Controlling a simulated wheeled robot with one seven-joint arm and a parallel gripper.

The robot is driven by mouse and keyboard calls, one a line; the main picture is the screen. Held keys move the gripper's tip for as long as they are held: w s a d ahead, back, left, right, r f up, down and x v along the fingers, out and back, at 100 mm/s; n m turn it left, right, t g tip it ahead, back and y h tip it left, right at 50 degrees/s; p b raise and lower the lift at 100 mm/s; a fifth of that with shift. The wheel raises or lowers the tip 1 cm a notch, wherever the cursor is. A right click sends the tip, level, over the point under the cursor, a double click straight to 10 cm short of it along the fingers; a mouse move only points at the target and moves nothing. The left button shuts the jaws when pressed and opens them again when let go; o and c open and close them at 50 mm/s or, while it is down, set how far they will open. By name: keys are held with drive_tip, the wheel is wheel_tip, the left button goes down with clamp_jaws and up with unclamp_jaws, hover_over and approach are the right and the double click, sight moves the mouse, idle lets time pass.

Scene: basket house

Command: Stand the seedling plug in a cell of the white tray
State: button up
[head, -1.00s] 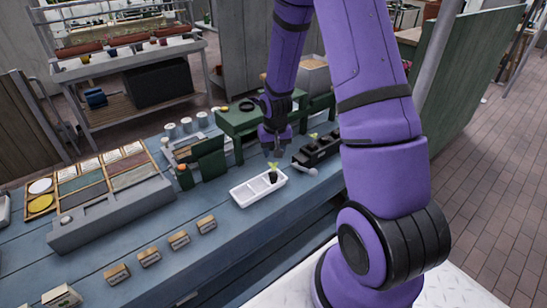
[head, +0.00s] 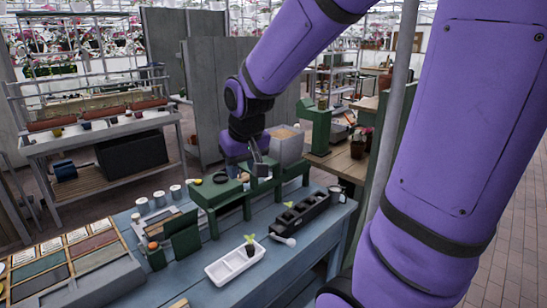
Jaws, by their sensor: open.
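The white tray (head: 227,269) lies on the blue bench and has a few cells in a row. The seedling plug (head: 250,250), a dark plug with green leaves, stands upright in the cell at the tray's right end. My gripper (head: 262,172) is open and empty, raised above the green riser behind the tray. It is well apart from the plug.
A black multi-cell tray (head: 302,213) with a seedling in it stands right of the white tray, with a pale-headed tool (head: 288,241) in front. The green riser (head: 225,192) and a grey bin (head: 288,148) are behind. Bench space in front of the white tray is clear.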

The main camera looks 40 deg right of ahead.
drive_tip(key=s+a+r+n+t, duration=0.1)
drive_tip(key=s+a+r, duration=0.1)
drive_tip(key=s+r, duration=0.2)
drive_tip(key=s+a+r+n, duration=0.1)
drive_tip(key=s+r, duration=0.4)
drive_tip(key=s, duration=0.6)
drive_tip(key=shift+s+a+t+y, duration=0.3)
drive_tip(key=shift+a+t+y, duration=0.1)
drive_tip(key=shift+a, duration=0.5)
